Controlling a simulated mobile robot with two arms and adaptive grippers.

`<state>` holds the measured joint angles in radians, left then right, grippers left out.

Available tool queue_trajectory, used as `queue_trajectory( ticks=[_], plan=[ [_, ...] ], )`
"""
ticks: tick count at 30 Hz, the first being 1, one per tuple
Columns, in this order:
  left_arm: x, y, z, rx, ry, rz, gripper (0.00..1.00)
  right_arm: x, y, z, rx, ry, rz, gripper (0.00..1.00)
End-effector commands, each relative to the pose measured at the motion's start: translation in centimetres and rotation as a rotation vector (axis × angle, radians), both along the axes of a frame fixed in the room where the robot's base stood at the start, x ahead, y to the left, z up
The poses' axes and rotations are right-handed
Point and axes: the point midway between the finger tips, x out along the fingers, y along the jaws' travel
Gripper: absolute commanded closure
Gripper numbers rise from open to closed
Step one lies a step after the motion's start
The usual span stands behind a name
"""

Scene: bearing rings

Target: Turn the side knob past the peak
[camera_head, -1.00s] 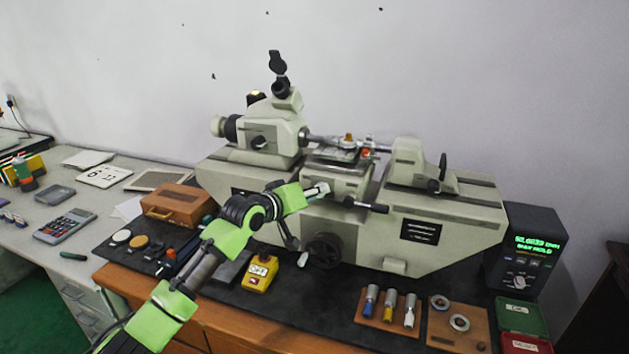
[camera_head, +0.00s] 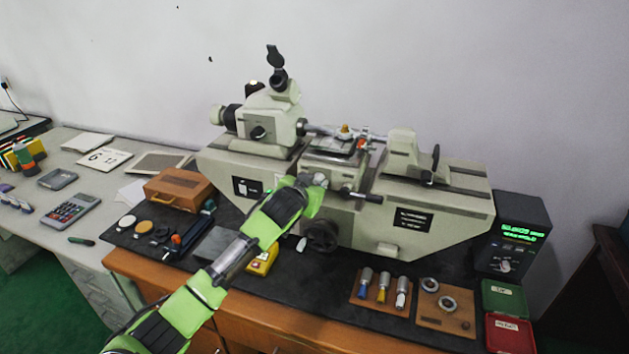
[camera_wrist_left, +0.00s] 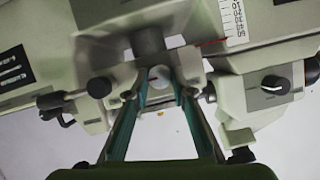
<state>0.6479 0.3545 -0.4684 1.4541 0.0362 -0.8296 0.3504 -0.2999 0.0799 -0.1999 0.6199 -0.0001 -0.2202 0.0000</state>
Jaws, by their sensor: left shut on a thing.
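The grey-green measuring machine (camera_head: 345,205) stands on the black mat against the wall. My left gripper (camera_head: 314,187) reaches its middle carriage from the front left. In the left wrist view, the two fingers (camera_wrist_left: 161,88) are shut around the sides of a pale round side knob (camera_wrist_left: 160,73). The gripper mostly hides this knob in the head view. The display box (camera_head: 524,235) right of the machine shows green text too small to read surely. My right gripper is not in view.
A black handwheel (camera_head: 321,236) and a dark lever (camera_head: 362,196) are close to my left gripper. A yellow box (camera_head: 262,261) lies under the forearm. A wooden case (camera_head: 178,189) is at left; a holder with several plugs (camera_head: 380,290) is at front right.

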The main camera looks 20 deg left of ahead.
Motion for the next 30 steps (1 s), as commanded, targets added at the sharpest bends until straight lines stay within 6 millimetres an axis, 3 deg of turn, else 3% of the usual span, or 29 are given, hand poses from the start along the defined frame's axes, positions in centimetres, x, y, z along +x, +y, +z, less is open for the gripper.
queue_trajectory(
  ticks=[22, 23, 24, 25, 30],
  plan=[
    [-0.01, -0.07, -0.09, 0.093, -0.002, 0.000, 0.99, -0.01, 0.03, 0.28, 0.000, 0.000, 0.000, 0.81],
    [-0.01, -0.07, -0.09, 0.093, -0.002, 0.000, 0.75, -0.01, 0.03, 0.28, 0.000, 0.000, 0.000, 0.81],
    [-0.01, -0.07, -0.09, 0.093, -0.002, 0.000, 0.65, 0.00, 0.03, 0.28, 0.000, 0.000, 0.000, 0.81],
    [-0.01, -0.07, -0.09, 0.093, -0.002, 0.000, 0.61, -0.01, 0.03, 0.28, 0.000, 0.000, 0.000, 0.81],
    [-0.01, -0.07, -0.06, 0.092, -0.002, 0.000, 0.61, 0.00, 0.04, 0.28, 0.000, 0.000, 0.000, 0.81]
  ],
)
